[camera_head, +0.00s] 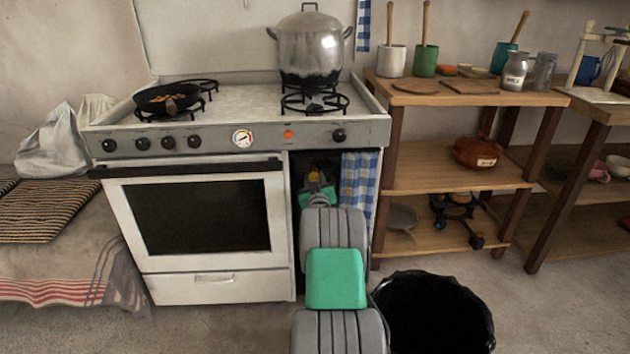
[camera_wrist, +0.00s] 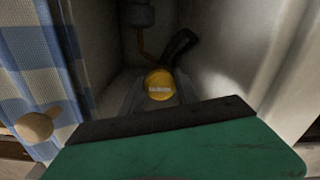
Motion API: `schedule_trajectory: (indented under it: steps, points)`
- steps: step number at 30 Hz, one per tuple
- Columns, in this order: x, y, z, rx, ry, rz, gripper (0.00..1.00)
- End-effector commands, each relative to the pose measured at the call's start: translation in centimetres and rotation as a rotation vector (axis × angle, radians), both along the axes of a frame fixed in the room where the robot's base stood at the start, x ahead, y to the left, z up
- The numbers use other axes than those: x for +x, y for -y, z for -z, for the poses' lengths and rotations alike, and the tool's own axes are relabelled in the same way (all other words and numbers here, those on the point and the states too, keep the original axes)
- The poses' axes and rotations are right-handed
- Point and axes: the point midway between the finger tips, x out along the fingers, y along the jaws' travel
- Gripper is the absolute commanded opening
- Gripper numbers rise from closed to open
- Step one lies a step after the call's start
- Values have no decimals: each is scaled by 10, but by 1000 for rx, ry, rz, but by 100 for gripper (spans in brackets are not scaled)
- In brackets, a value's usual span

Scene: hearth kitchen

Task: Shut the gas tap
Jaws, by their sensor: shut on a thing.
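The gas tap has a round yellow hub (camera_wrist: 159,84) and a black lever (camera_wrist: 179,47) that slants up to the right in the wrist view. It sits inside the narrow compartment right of the oven, below a pipe. In the head view a small yellow part (camera_head: 314,176) of it shows in the dark opening. My gripper (camera_head: 316,187) reaches into this compartment and is shut on the gas tap. In the wrist view my green and black gripper body hides the lower part, and the exact contact is hard to see.
A blue checked curtain (camera_head: 359,182) hangs at the compartment's right side. The white stove (camera_head: 200,215) holds a pan (camera_head: 168,97) and a large pot (camera_head: 310,45). A black bin (camera_head: 440,315) stands right of my arm. Wooden shelves (camera_head: 450,178) stand further right.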

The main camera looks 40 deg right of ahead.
Motion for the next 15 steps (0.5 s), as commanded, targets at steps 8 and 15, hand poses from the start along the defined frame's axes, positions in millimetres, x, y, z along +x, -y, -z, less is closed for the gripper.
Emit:
schedule_trajectory:
  steps: [8,15]
  points:
    - [0,0,1,34,29,0,0]
    - [0,0,2,139,118,0,0]
